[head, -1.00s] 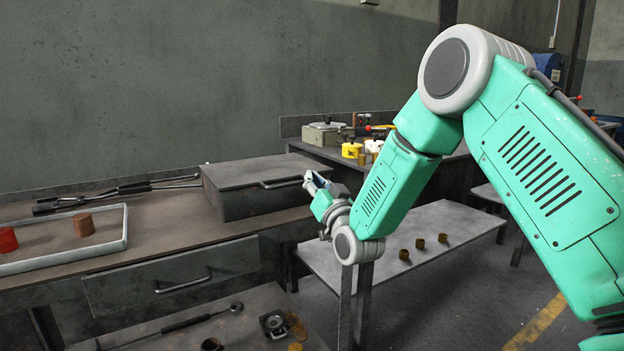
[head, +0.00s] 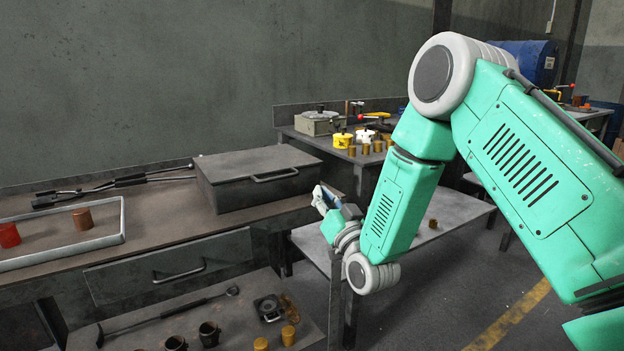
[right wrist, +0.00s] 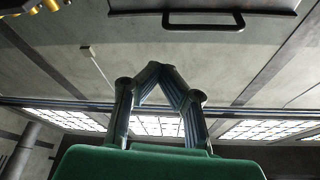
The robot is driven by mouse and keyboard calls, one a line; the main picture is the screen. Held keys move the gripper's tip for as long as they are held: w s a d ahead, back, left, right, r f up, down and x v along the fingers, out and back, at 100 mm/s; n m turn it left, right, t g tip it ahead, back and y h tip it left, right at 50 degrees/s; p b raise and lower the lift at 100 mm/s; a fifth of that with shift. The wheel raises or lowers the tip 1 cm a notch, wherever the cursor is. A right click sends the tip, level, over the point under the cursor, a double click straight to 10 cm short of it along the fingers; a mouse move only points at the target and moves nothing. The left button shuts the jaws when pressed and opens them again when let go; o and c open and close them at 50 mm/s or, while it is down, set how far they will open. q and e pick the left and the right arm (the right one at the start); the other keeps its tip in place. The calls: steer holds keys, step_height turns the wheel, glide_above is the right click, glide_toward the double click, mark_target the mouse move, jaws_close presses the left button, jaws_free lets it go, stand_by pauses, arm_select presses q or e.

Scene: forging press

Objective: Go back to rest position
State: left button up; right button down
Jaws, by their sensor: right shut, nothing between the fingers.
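My right arm comes in from the right in the head view. My right gripper (head: 324,199) is in front of the right end of the dark metal box on the workbench. It holds nothing. In the right wrist view its two fingers (right wrist: 168,72) meet at the tips, so it is shut and empty, with ceiling and wall behind them. My left gripper is not in view.
A dark metal box (head: 245,178) stands on the workbench (head: 165,223). A tray (head: 124,222) there holds a red and a brown cylinder. A low shelf table (head: 455,212) lies behind my forearm. Cylinders and tools lie on the lower shelf (head: 236,312).

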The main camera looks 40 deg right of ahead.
steer(key=shift+s+d+f, duration=0.1)
steer(key=shift+f, duration=0.25)
steer(key=s+a+f+n+g+y+p, duration=0.1)
steer(key=s+a+f+g+p, duration=0.15)
steer(key=s+f+g, duration=0.35)
steer(key=s+a+f+n+g+y+p, duration=0.15)
steer(key=s+a+f, duration=0.25)
steer(key=f, duration=0.4)
steer(key=s+a+f+n+g+y+p, duration=0.1)
steer(key=s+a+f+g+p, duration=0.1)
steer(key=s+a+f+g, duration=0.4)
steer(key=s+f+n+g+p, duration=0.1)
steer(key=s+f+g, duration=0.2)
steer(key=s, duration=0.8)
steer(key=s+f+n+g+p, duration=0.1)
steer(key=s+f+g, duration=0.3)
steer(key=s, duration=0.7)
steer(key=shift+s+a+p, duration=0.15)
steer(key=shift+a+p, duration=0.05)
steer(key=shift+p, duration=0.35)
steer(key=shift+g, duration=0.25)
